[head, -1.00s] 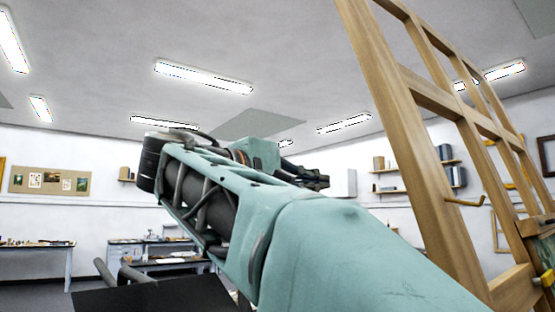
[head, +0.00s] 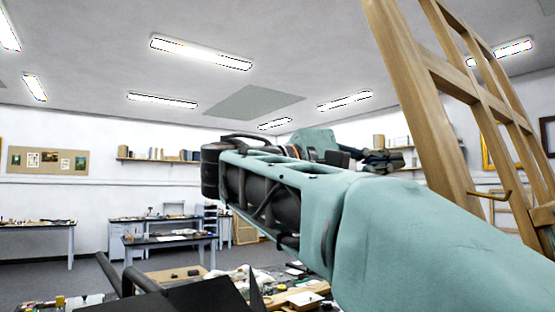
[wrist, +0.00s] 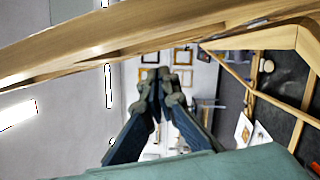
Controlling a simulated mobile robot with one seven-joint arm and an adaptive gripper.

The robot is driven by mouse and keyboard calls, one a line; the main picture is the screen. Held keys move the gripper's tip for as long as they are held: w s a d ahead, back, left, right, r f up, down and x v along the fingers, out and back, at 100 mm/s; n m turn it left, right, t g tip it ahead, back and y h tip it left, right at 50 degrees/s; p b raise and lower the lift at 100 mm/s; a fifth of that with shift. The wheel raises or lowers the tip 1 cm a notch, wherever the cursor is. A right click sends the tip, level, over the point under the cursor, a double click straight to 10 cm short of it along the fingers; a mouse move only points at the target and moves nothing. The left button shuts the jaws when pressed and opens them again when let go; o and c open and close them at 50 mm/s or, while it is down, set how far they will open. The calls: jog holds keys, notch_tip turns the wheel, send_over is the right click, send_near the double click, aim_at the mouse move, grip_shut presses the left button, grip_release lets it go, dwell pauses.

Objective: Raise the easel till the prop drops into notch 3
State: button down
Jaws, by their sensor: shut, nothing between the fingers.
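The wooden easel (head: 428,110) stands at the right of the head view, a tall light-brown frame leaning with several crossbars. A small brass-coloured peg (head: 490,194) sticks out from its near upright. My gripper (head: 392,160) is left of that upright in the head view, partly hidden behind my teal arm. In the wrist view my gripper (wrist: 158,82) is shut and empty, its dark fingertips together just below a long wooden beam (wrist: 150,45). Whether they touch the beam I cannot tell. The prop and its notches cannot be made out.
A cluttered worktop (head: 300,298) with papers and small items lies low in front. Workbenches (head: 168,243) stand along the back wall, below a wall shelf (head: 160,158). Grey floor (head: 85,275) is clear at the left. Pictures (wrist: 183,57) hang on the wall in the wrist view.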

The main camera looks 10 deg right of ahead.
jog(key=shift+s+d+r, duration=0.15)
jog(key=shift+s+d, duration=0.05)
jog(key=shift+s, duration=0.3)
jog(key=shift+s+d+r, duration=0.2)
jog(key=shift+s, duration=0.35)
jog(key=shift+s+d+r, duration=0.15)
jog(key=shift+s+d, duration=0.05)
jog(key=shift+s, duration=0.3)
jog(key=shift+s, duration=0.1)
